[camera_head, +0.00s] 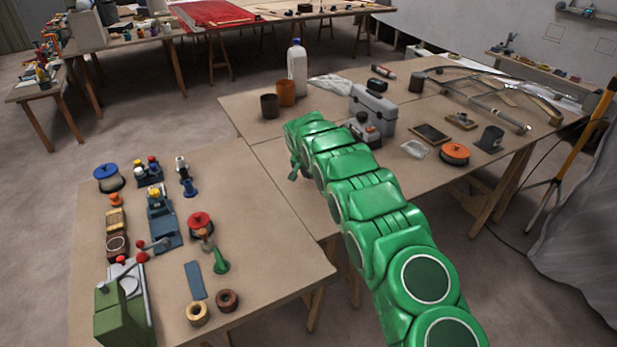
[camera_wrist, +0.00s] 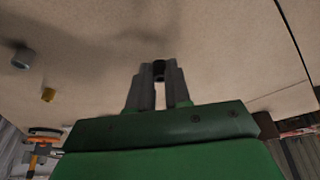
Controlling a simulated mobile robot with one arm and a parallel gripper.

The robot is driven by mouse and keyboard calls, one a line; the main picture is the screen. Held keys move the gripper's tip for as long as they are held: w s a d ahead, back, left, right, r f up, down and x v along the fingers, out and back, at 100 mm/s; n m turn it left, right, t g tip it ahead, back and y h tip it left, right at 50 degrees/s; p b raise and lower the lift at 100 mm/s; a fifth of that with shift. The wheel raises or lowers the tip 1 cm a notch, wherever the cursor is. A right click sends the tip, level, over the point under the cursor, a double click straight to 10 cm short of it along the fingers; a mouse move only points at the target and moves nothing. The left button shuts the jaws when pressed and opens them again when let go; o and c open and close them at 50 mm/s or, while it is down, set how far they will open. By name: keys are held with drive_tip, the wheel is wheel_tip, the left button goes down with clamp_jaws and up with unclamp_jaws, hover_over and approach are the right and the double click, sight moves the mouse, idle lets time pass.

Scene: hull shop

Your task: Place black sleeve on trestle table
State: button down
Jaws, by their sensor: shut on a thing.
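My gripper (camera_wrist: 159,75) shows in the wrist view with its two grey fingers shut on a small black piece, the black sleeve (camera_wrist: 159,67). Only a little of the sleeve shows between the fingertips. In the head view my green arm reaches forward. The end of my gripper (camera_head: 293,173) is partly hidden there, and the sleeve cannot be made out. The gripper appears over the brown-topped trestle tables, near where the left table (camera_head: 262,225) meets the right table (camera_head: 240,112). A tabletop (camera_wrist: 90,35) fills most of the wrist view. I cannot tell the sleeve's height above it.
The left table carries a blue-lidded jar (camera_head: 108,178), a red spool (camera_head: 201,222), a green funnel (camera_head: 221,263) and a green machine (camera_head: 122,310). The right table holds a white bottle (camera_head: 297,68), a grey toolbox (camera_head: 372,110) and an orange spool (camera_head: 454,153). The left table's right part is clear.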

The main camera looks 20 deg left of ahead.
drive_tip(key=shift+f, duration=0.9)
drive_tip(key=shift+f, duration=0.1)
drive_tip(key=c, duration=1.1)
unclamp_jaws()
drive_tip(key=shift+v, duration=6.1)
drive_tip(key=shift+d, duration=0.1)
